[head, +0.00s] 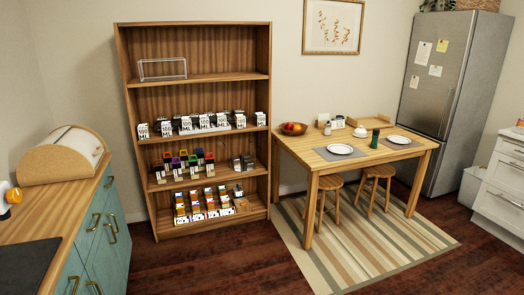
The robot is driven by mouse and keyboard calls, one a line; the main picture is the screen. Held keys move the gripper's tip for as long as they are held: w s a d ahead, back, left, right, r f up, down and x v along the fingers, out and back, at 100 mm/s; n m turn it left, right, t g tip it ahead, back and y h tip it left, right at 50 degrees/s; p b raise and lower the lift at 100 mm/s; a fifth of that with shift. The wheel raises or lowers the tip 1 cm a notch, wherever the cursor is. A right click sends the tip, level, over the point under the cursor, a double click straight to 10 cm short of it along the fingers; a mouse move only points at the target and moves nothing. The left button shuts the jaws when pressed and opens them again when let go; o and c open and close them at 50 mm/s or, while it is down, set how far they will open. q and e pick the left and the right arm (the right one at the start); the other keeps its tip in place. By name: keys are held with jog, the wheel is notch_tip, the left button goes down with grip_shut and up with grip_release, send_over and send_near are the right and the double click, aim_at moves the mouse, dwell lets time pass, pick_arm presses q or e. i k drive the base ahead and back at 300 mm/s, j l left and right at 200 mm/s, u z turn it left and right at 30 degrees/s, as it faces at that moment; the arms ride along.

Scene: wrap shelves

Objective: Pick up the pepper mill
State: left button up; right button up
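I cannot make out a pepper mill for certain. On the wooden dining table (325,162) stands a dark green upright cylinder (375,139), between two plates; it is too small to tell what it is. A small pale, shaker-like item (327,129) stands near the table's back left, beside a fruit bowl (293,128). Neither of my grippers is in view.
A wooden shelf unit (201,78) with labelled goods stands against the wall. A teal cabinet with a wooden top (62,207) is at left. Two stools (325,185) are tucked at the table, on a striped rug (365,245). Dark floor between cabinet and rug is clear.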

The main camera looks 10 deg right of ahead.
aim_at(373, 145)
jog(key=i+l+z, duration=0.1)
jog(key=i+z, duration=0.3)
jog(key=i, duration=0.25)
jog(key=i+z, duration=0.35)
jog(key=i, duration=0.25)
jog(key=i+j+z, duration=0.4)
jog(key=i, duration=0.25)
